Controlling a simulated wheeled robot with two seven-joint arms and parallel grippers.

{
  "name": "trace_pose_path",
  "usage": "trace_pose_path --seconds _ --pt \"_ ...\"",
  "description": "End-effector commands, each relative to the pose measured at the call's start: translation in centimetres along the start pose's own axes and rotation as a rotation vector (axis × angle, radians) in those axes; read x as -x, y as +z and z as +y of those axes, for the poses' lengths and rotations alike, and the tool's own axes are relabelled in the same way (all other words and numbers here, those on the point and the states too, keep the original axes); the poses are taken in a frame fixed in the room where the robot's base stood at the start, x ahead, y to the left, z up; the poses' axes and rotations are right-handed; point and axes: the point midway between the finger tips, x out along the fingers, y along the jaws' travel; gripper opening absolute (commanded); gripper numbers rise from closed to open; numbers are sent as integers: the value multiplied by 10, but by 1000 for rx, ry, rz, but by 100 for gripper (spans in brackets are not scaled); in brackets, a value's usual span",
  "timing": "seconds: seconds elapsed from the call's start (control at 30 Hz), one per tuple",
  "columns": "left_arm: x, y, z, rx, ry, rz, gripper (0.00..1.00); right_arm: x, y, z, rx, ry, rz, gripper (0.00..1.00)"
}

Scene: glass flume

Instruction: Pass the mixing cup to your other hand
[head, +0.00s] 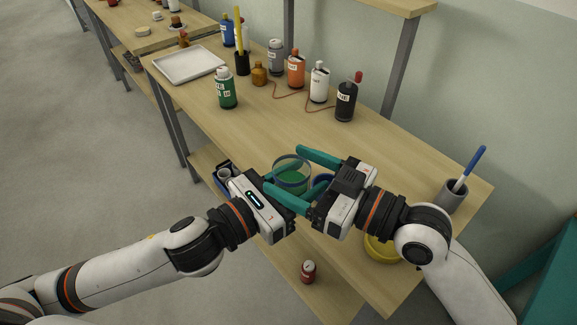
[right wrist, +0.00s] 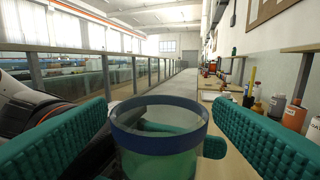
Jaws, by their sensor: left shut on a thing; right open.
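The mixing cup (head: 291,176) is a clear cup with a blue rim and green lower part, held upright above the near edge of the bench. My left gripper (head: 280,186) is shut on the mixing cup from the left. My right gripper (head: 306,180) is open, with its teal fingers on either side of the cup. In the right wrist view the cup (right wrist: 160,135) stands between the two spread fingers of my right gripper (right wrist: 160,135), with a gap on each side. A teal finger of my left gripper shows behind and through the cup.
Several bottles, including a green one (head: 226,88), an orange one (head: 296,69) and a black one (head: 346,101), stand farther back on the bench. A white tray (head: 160,67) lies at the far left. A grey pot (head: 452,196) with a blue-handled tool stands at right. A red can (head: 308,271) sits lower down.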

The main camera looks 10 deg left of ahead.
Motion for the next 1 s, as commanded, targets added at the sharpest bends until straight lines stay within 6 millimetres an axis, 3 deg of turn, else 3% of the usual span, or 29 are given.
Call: trace_pose_path --seconds 0.2,0.5,0.8,0.83,0.97,1.0 --pt "0 0 0 0 0 1 24 -16 0 1 1 1 0 76" --pt "0 0 0 0 0 1 24 -17 0 1 1 1 1 74" --pt "0 0 0 0 0 1 24 -17 0 0 1 1 1 25" --pt "0 0 0 0 0 1 53 -17 1 1 1 1 0 24" --pt "0 0 0 0 0 1 74 -17 0 1 1 1 -1 24" --pt "0 0 0 0 0 1 75 -17 0 1 1 1 -1 24"
